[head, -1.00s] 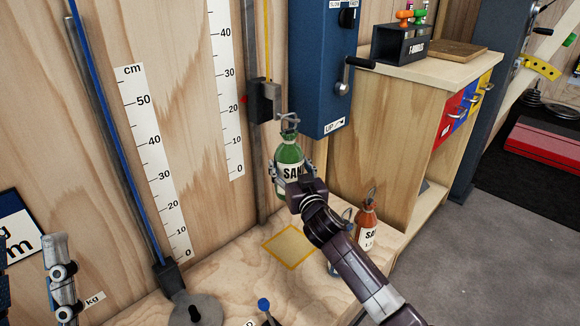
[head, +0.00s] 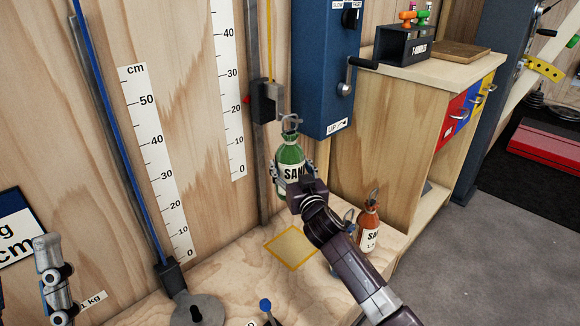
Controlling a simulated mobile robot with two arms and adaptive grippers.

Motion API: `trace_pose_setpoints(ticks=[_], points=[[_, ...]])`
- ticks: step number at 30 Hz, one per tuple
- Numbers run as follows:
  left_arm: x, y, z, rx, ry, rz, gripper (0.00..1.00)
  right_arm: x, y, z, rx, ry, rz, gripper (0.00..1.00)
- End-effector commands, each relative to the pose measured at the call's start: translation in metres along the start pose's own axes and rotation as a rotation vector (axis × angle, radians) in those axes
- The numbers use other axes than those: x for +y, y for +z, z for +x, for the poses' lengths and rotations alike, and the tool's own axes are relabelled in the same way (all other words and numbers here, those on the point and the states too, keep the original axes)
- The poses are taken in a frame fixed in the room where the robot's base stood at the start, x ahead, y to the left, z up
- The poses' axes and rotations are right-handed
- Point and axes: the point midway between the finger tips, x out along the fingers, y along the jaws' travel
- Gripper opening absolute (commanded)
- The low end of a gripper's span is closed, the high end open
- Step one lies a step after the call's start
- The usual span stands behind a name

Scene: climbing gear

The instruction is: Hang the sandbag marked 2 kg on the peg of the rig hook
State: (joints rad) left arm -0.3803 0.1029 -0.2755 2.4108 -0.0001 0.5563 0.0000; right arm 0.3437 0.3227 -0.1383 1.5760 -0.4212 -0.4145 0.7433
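A green sandbag (head: 290,153) with a white label reading "SAN" is held upright in the air by my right gripper (head: 292,175). The gripper is shut around its body and hides the weight marking. A metal loop tops the bag. The rig hook (head: 268,101) is a dark block on the grey upright rail. Its peg is close to the bag's loop; I cannot tell whether they touch. My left gripper (head: 58,280) is at the lower left, pointing up, away from the bag; its fingers are not clear.
An orange sandbag (head: 368,226) stands on the wooden bench, with another bag partly hidden behind my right arm. A yellow-outlined square (head: 291,247) on the bench is bare. A blue winch box (head: 325,70) with a crank is right of the hook. A round grey weight (head: 198,311) lies in front.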

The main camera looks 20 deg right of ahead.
Motion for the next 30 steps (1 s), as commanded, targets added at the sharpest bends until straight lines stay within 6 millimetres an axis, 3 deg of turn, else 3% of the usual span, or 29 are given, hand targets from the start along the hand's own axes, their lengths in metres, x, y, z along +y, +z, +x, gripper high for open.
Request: trace_pose_setpoints(ticks=[1, 3, 4, 9, 15, 16, 22, 30], points=[[0.000, 0.000, 0.000, 0.000, 0.000, 0.000, 0.40, -0.001, -0.009, 0.001, 0.017, -0.003, 0.000, 0.01], [0.000, 0.000, 0.000, -0.001, 0.000, 0.000, 0.40, -0.001, -0.009, 0.001, 0.017, -0.003, 0.000, 0.01], [0.000, 0.000, 0.000, -0.001, 0.000, 0.000, 0.40, -0.001, -0.009, 0.001, 0.016, -0.003, 0.000, 0.60], [0.000, 0.000, 0.000, -0.002, 0.000, 0.000, 0.40, -0.001, -0.006, 0.000, 0.011, -0.002, 0.000, 0.79], [0.000, 0.000, 0.000, -0.002, -0.001, 0.000, 0.40, 0.000, -0.002, 0.000, 0.004, -0.001, 0.000, 0.80], [0.000, 0.001, -0.001, -0.002, -0.001, 0.000, 0.40, 0.000, 0.010, -0.001, -0.018, 0.003, 0.000, 0.80], [-0.001, 0.001, -0.001, -0.004, -0.003, 0.000, 0.40, 0.000, 0.006, -0.008, -0.010, 0.001, 0.000, 0.80], [0.000, 0.001, -0.001, -0.003, -0.001, 0.000, 0.40, 0.000, 0.003, -0.053, -0.004, -0.001, 0.001, 0.80]])
